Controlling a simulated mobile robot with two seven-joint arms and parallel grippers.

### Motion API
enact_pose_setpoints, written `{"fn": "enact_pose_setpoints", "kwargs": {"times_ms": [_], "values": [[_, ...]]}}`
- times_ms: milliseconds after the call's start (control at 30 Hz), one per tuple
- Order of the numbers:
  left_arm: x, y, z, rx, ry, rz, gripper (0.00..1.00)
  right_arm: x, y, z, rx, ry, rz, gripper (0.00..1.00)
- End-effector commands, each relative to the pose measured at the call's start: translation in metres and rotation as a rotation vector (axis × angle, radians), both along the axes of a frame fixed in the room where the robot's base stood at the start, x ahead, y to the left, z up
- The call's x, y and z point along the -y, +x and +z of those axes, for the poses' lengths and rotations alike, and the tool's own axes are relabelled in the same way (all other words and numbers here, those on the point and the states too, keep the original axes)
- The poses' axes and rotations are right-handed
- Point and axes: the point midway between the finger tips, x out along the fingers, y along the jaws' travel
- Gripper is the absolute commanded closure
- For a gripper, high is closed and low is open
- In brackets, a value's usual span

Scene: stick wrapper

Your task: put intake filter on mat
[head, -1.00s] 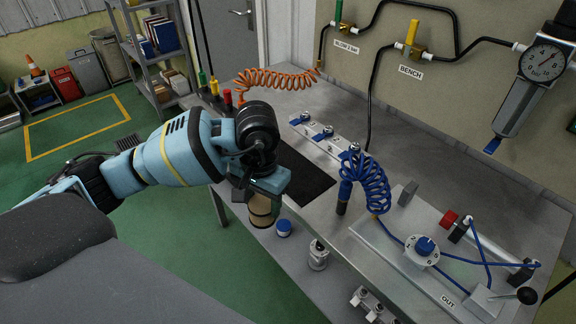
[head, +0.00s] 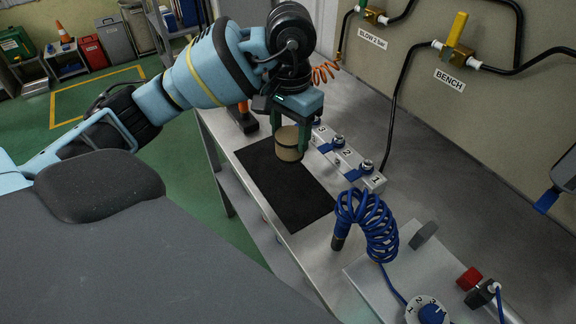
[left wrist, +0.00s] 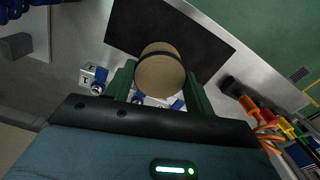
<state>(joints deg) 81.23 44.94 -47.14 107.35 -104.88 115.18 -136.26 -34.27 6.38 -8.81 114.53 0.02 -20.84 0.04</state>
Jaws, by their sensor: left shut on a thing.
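The intake filter (head: 288,146) is a tan cylinder with a dark band. My left gripper (head: 290,128) is shut on it, with one green finger on each side. In the head view the filter overlaps the far part of the black mat (head: 290,195), which lies flat on the metal bench. I cannot tell whether the filter touches the mat or hangs just above it. In the left wrist view the filter (left wrist: 160,75) sits between the fingers, with the mat (left wrist: 200,35) behind it. My right gripper is not in view.
A numbered valve manifold (head: 345,160) with blue levers stands right beside the mat. A coiled blue hose (head: 372,225) is near the mat's front right corner. An orange-handled tool (head: 243,112) stands past the far left. Most of the mat is bare.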

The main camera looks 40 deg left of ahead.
Motion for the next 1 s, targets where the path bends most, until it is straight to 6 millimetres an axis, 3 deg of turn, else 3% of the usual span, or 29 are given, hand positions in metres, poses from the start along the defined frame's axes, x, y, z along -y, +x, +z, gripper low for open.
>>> {"fn": "enact_pose_setpoints", "kwargs": {"times_ms": [233,400,767,1000], "values": [[0.001,-0.001,-0.031,-0.008,-0.002,-0.001,0.69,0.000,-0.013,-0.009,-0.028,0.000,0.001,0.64],[0.000,-0.001,-0.054,-0.002,-0.001,0.000,0.69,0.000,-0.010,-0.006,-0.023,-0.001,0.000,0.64],[0.000,0.000,-0.068,0.000,0.000,0.000,0.69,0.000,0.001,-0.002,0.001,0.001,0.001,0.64],[0.000,-0.001,-0.097,-0.001,-0.001,0.000,0.69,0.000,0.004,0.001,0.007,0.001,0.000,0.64]]}}
